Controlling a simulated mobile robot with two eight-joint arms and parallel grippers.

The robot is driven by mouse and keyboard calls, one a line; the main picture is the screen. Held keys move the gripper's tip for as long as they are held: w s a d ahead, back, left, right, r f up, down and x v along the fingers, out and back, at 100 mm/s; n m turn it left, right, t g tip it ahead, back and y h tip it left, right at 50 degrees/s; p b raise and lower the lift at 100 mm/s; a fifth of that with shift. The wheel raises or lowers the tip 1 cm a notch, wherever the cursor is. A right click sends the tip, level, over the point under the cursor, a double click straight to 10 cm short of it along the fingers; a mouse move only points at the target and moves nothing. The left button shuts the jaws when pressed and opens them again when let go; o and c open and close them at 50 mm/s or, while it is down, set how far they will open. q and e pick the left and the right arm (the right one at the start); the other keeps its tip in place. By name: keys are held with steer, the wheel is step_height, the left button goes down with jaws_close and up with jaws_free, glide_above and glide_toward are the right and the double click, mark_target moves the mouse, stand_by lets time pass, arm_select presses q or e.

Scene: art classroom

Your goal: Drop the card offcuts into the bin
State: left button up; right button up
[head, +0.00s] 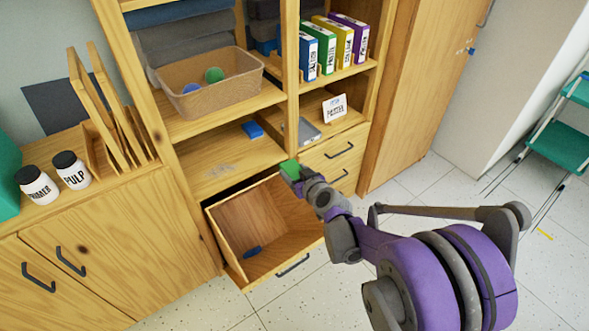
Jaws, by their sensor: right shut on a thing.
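The fingers are small and partly hidden by the wrist. I cannot tell whether the green thing is a card offcut. No bin that I can make out is in view. My left gripper is not in view.
The open wooden drawer (232,222) holds a small dark blue thing (252,251). A tan basket (217,104) with balls stands on the shelf above. Two jars stand on the left cabinet.

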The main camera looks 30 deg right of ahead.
step_height(320, 180, down, 5)
steer(key=b, duration=0.3)
steer(key=shift+b, duration=0.35)
steer(key=o, duration=1.4)
steer(key=shift+c, duration=0.2)
steer(key=shift+s, duration=0.1)
steer(key=p+v, duration=0.3)
steer(key=v, duration=0.7)
steer(key=shift+s+r, duration=0.2)
steer(key=shift+s, duration=0.1)
steer(key=shift+a, duration=0.25)
